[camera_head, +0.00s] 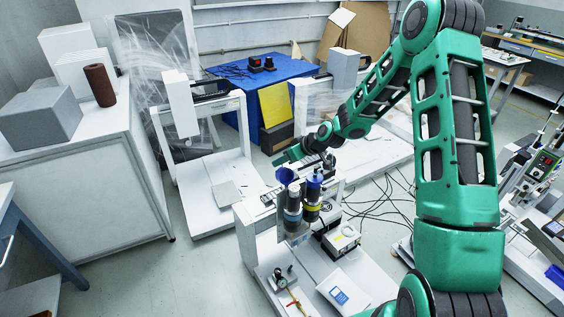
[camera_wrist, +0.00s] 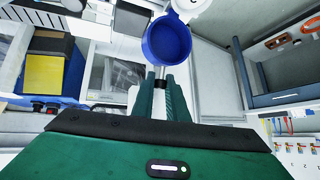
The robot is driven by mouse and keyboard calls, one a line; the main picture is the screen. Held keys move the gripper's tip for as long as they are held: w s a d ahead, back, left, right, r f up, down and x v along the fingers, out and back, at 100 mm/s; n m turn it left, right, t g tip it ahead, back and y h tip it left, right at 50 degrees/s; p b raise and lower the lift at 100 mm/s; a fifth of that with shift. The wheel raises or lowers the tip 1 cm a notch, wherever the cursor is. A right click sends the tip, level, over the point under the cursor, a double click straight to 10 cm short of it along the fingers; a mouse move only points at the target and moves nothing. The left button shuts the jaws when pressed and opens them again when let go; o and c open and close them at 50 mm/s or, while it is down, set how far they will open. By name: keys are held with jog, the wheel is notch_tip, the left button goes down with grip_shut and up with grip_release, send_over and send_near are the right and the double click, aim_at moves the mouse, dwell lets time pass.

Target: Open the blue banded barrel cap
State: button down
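Two dark upright barrels stand side by side on the white gantry machine in the head view. The left barrel (camera_head: 292,206) has a light blue and a yellow band; the right barrel (camera_head: 312,198) has a blue top and a yellow band. A blue cap (camera_head: 286,176) sits tilted at the left barrel's top. In the wrist view a hollow blue cap (camera_wrist: 167,42) with a white part beside it shows just beyond my fingertips. My gripper (camera_head: 290,157) is close above the barrels. Its green fingers (camera_wrist: 160,78) are close together, with a small grey and black piece between them; whether they grip it is unclear.
The machine's white base holds a power box (camera_head: 341,239) and a white bag (camera_head: 344,292). Cables lie on the floor to the right. A second white gantry (camera_head: 207,172) stands to the left, and a blue table (camera_head: 262,76) is behind. My arm comes in from the right.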

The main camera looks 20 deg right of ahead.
jog(key=shift+s+d+r+t, duration=0.2)
jog(key=shift+s+d+t, duration=0.05)
jog(key=shift+s+t, duration=0.35)
jog(key=shift+s+d+r, duration=0.2)
jog(key=shift+s, duration=0.25)
jog(key=c, duration=1.7)
grip_release()
jog(key=shift+c, duration=0.2)
jog(key=v, duration=1)
jog(key=shift+s+d, duration=0.2)
jog(key=shift+d, duration=0.1)
jog(key=shift+r, duration=0.1)
